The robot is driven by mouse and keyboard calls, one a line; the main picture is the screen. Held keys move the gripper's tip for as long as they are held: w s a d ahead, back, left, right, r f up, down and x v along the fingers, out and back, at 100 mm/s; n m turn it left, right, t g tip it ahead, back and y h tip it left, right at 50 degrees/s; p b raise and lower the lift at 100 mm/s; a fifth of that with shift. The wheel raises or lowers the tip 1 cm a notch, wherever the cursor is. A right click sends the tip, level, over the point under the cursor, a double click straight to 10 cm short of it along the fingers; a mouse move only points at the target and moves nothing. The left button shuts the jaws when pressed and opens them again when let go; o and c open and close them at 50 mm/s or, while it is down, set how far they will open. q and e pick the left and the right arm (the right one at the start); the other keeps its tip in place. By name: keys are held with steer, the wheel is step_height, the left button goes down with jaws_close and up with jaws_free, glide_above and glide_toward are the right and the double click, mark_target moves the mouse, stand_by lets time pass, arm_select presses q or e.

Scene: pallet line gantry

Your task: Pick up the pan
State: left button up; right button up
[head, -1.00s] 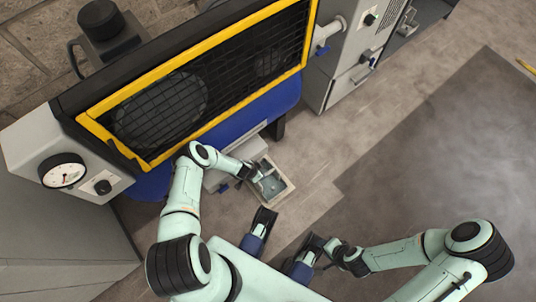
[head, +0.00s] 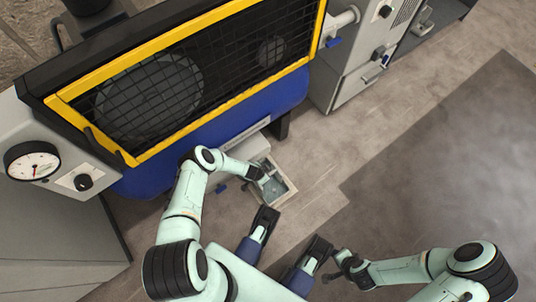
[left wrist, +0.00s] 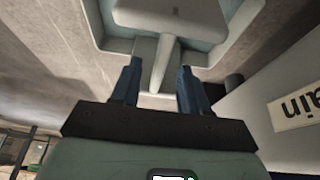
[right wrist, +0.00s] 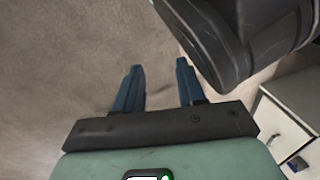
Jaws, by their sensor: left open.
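The pan (head: 284,196) is a pale, shallow rectangular tray with a grey-blue inside, on the floor below the blue machine. In the left wrist view the pan (left wrist: 238,34) fills the top, with a pale handle (left wrist: 161,62) pointing toward me. My left gripper (head: 258,176) is at the pan's left side; in the left wrist view the gripper (left wrist: 159,70) is open, with one finger on each side of the handle. I cannot tell whether they touch it. My right gripper (right wrist: 159,66) is open and empty above bare floor, away from the pan.
The blue machine (head: 232,120) with a yellow-framed mesh guard stands right behind the pan. A label (left wrist: 300,107), upside down and partly cut off, is close on the right in the left wrist view. A grey cabinet (head: 345,75) stands at the back. The floor (head: 330,170) right of the pan is clear.

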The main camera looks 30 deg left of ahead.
arm_select(q)
steer(key=shift+b+x, duration=0.9)
steer(key=shift+x, duration=0.15)
steer(key=shift+f, duration=0.1)
arm_select(e)
steer(key=shift+g, duration=0.9)
steer(key=s+f, duration=0.2)
steer(key=s, duration=0.1)
steer(key=s+f, duration=0.1)
steer(key=shift+s+d+f, duration=0.15)
steer(key=shift+s+d, duration=0.15)
steer(key=shift+s, duration=0.1)
arm_select(q)
steer(key=shift+f+b, duration=0.25)
steer(key=shift+b, duration=0.1)
arm_select(e)
steer(key=shift+w+f, duration=0.1)
steer(key=shift+f, duration=0.15)
arm_select(q)
steer(key=shift+w, duration=0.1)
jaws_close()
